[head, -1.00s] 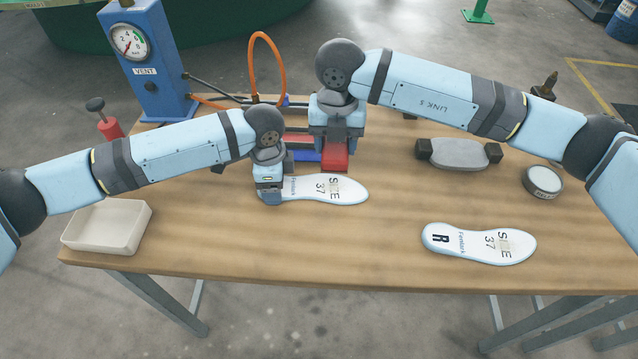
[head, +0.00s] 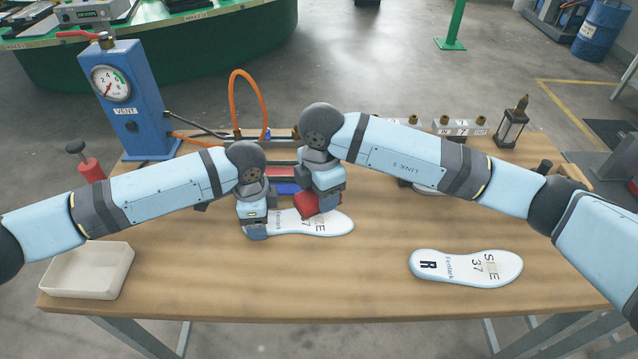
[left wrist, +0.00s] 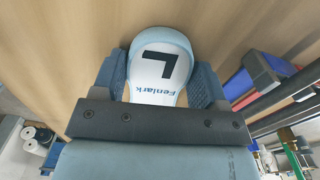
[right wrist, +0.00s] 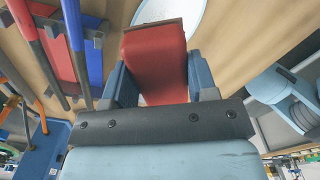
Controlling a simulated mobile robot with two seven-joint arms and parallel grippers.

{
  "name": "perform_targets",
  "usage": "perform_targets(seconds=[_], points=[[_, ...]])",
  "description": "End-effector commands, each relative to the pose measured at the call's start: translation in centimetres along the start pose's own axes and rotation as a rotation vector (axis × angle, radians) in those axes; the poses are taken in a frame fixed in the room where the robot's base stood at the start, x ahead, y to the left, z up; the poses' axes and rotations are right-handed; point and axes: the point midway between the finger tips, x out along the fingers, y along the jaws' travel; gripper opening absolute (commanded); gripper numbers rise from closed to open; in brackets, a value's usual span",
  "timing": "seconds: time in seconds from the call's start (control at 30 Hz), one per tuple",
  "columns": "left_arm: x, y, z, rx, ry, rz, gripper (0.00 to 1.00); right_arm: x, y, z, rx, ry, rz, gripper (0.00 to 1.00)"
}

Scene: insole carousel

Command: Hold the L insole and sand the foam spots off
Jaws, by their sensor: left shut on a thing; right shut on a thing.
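The white L insole (head: 335,224) lies on the table under both grippers, its toe to the right. Its big black L and the Fenlark lettering show in the left wrist view (left wrist: 163,42). My left gripper (head: 257,228) is shut on the insole near its heel. My right gripper (head: 322,195) is shut on a red block (right wrist: 155,62), tilted, with its lower end at the middle of the L insole. The block and gripper cover part of the size print, so I cannot tell whether foam spots lie there.
The R insole (head: 466,268) lies at front right. An empty white tray (head: 88,270) is at front left. The front middle of the table is clear.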

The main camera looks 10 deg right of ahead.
Motion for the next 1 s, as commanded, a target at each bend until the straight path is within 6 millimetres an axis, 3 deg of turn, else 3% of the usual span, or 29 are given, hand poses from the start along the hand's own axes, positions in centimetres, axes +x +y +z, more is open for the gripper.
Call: perform_targets(seconds=[0.2, 0.63, 1.0], points=[[0.0, 0.0, 0.0, 0.000, 0.000, 0.000, 0.44, 0.7, -0.1, 0.1, 0.119, -0.001, 0.000, 0.34], [0.0, 0.0, 0.0, 0.000, 0.000, 0.000, 0.44, 3.3, -0.1, 0.1, 0.120, -0.001, 0.000, 0.34], [0.0, 0.0, 0.0, 0.000, 0.000, 0.000, 0.44, 3.5, -0.2, 0.1, 0.119, -0.001, 0.000, 0.34]])
